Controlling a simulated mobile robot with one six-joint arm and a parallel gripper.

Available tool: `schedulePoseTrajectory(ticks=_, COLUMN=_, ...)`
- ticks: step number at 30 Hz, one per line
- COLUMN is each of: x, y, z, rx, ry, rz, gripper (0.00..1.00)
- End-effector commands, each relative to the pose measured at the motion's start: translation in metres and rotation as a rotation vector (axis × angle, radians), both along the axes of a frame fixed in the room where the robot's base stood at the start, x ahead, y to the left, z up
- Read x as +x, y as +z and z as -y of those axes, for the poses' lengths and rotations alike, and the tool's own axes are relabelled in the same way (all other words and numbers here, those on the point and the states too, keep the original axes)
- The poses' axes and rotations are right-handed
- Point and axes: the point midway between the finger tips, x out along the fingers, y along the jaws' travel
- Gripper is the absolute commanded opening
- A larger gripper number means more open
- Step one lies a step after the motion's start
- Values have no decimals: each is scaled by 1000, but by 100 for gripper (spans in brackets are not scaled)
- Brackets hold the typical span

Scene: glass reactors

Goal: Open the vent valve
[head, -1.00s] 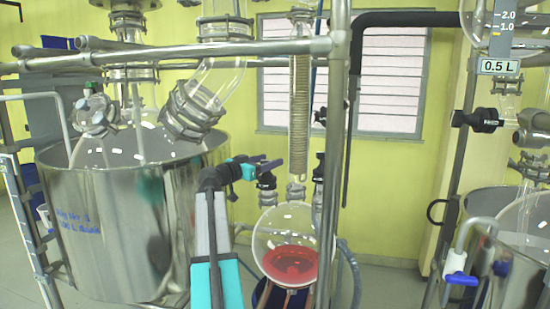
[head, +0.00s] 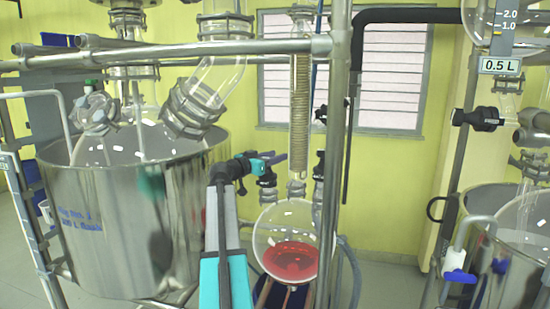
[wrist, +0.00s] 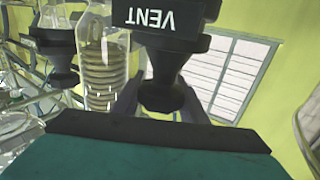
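The vent valve (wrist: 163,55) is black with a white label reading VENT, which appears upside down in the wrist view. Its tapered black knob (wrist: 168,95) points down in that picture, toward my gripper. My gripper (wrist: 160,104) has its two grey-purple fingers apart, one on each side of the knob; I cannot tell whether they touch it. In the head view my gripper (head: 278,158) reaches right, with black valve fittings (head: 319,165) just beyond its tips. Which of these fittings is the vent valve is too small to tell there.
A round glass flask with red liquid (head: 291,258) hangs below my gripper. A coiled glass condenser (head: 299,115) and a steel post (head: 336,180) stand near it. A large steel vessel (head: 110,230) is at left. Another black valve (wrist: 58,60) is left in the wrist view.

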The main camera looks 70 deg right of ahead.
Motion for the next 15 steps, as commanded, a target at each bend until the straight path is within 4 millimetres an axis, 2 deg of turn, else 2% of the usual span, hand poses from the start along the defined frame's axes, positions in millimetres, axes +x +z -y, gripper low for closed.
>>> schedulePoseTrajectory(ticks=15, x=1, y=-2, z=0, rx=0, ry=93, rz=1, gripper=16)
